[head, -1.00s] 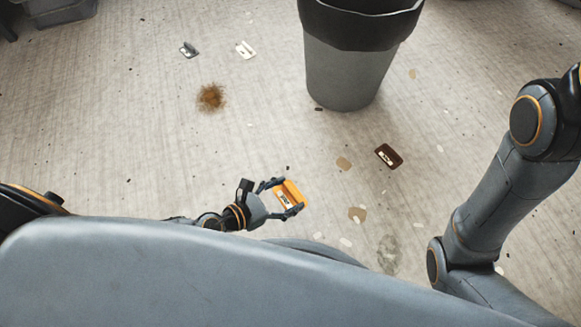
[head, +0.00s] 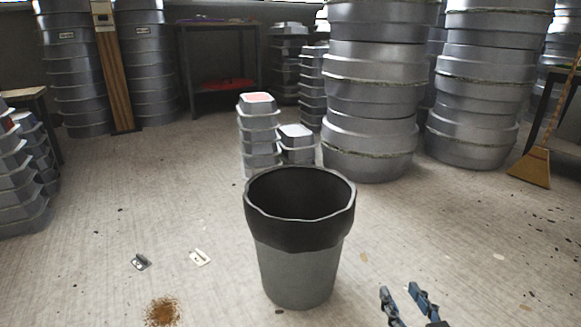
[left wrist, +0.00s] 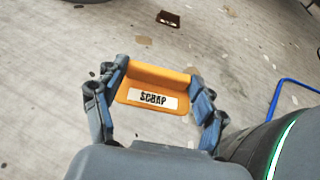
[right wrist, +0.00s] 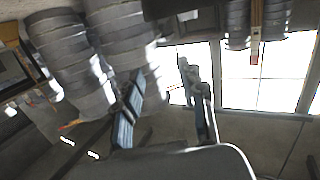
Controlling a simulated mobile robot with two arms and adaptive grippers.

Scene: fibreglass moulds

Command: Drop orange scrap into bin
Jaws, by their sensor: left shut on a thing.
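The orange scrap (left wrist: 155,82), a shallow tray-like piece with a white "SCRAP" label, is between the fingers of my left gripper (left wrist: 158,78), which is shut on it above the floor. The left gripper and the scrap do not show in the head view. The bin (head: 300,275) is grey with a black liner folded over its rim and stands upright on the floor, mid-picture. My right gripper (head: 399,290) is at the bottom edge, right of the bin; in the right wrist view (right wrist: 160,72) its fingers are apart and empty.
A dark brown piece (left wrist: 168,19) lies on the floor. A grey piece (head: 140,262), a white piece (head: 200,257) and a brown stain (head: 163,311) are left of the bin. Stacked moulds (head: 370,90) stand behind it; a broom (head: 530,167) is far right.

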